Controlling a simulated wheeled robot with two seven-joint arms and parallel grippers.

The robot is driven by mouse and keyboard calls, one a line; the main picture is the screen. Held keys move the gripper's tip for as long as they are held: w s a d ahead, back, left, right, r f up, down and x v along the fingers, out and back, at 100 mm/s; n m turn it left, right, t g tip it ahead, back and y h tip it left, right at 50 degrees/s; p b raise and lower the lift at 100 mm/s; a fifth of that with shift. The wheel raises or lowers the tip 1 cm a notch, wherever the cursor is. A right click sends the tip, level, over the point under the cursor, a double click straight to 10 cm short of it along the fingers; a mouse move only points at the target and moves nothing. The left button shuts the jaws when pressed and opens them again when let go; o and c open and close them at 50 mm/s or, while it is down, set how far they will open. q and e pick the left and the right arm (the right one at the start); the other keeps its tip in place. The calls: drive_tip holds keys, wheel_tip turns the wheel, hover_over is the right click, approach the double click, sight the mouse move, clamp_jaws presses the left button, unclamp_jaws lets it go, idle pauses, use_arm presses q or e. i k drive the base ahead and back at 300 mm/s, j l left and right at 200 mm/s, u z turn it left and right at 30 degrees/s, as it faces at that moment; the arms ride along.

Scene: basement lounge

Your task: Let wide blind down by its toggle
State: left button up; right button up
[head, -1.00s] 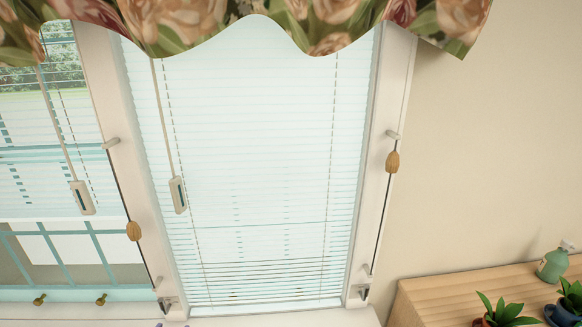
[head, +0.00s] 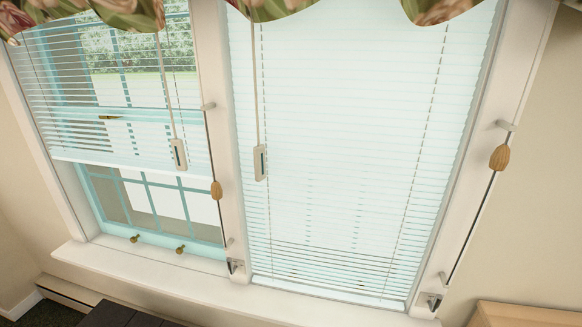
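Two white slatted blinds show in the head view. A wooden toggle (head: 216,190) hangs on a dark cord on the post between the windows. A second wooden toggle (head: 499,157) hangs on a cord on the right-hand frame. Each cord runs from a peg above to a small metal fitting near the sill. I cannot tell which blind is the wide one. Neither of my grippers is in view.
White handles hang in front of the left blind (head: 179,153) and the right blind (head: 260,162). The sill (head: 150,268) looks clear. A dark slatted surface (head: 125,314) is at the bottom left, a wooden top (head: 525,314) at the bottom right. A floral valance (head: 270,8) hangs above.

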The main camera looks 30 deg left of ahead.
sight(216, 188)
drive_tip(key=u, duration=1.55)
